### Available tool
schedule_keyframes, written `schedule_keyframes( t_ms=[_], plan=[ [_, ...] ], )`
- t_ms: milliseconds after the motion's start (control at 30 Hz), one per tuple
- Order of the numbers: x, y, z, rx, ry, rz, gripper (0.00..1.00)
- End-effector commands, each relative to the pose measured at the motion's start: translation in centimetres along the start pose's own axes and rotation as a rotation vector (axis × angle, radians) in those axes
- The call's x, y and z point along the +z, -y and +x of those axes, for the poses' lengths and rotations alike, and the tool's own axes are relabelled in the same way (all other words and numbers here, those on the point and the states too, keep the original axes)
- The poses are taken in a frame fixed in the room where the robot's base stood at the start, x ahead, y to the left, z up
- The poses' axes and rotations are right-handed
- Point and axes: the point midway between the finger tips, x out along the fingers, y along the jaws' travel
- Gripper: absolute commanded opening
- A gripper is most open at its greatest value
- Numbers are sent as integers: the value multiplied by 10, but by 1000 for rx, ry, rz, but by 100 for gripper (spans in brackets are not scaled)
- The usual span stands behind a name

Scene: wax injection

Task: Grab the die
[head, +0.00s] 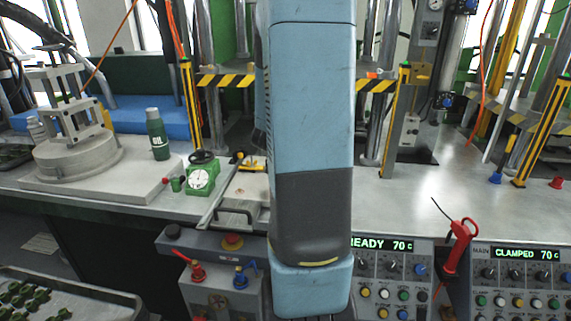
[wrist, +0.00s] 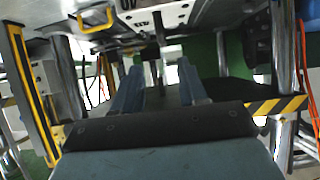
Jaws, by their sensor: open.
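My gripper (wrist: 160,70) shows in the wrist view as two blue fingers held apart, with nothing seen between them. In the head view my arm hides it. A light metal block (wrist: 158,16) with dark marks and a yellow handle shows at the top of the wrist view, beyond the fingertips and apart from them. It looks like the die, but I cannot be sure. In the head view a yellow handle piece (head: 252,163) shows just left of my arm, above a grey plate; what it belongs to is mostly hidden behind my arm.
A green dial gauge (head: 200,178), an oil bottle (head: 157,134) and a round metal fixture (head: 78,155) stand on the left. Hazard-striped bars (head: 225,80) and yellow-edged posts (head: 395,120) frame the press. Control panels (head: 395,280) line the front. The steel table on the right is largely clear.

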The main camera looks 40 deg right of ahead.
Motion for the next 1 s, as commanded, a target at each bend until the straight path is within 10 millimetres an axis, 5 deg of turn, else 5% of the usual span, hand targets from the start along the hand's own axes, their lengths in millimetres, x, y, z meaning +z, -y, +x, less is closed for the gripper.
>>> schedule_keyframes(
  t_ms=[300, 667, 1000],
  plan=[
    [0, 0, 41, 0, 1, 0, 42],
    [1, 2, 59, -2, 1, 0, 42],
    [3, 5, 97, -1, 1, 0, 42]
  ],
)
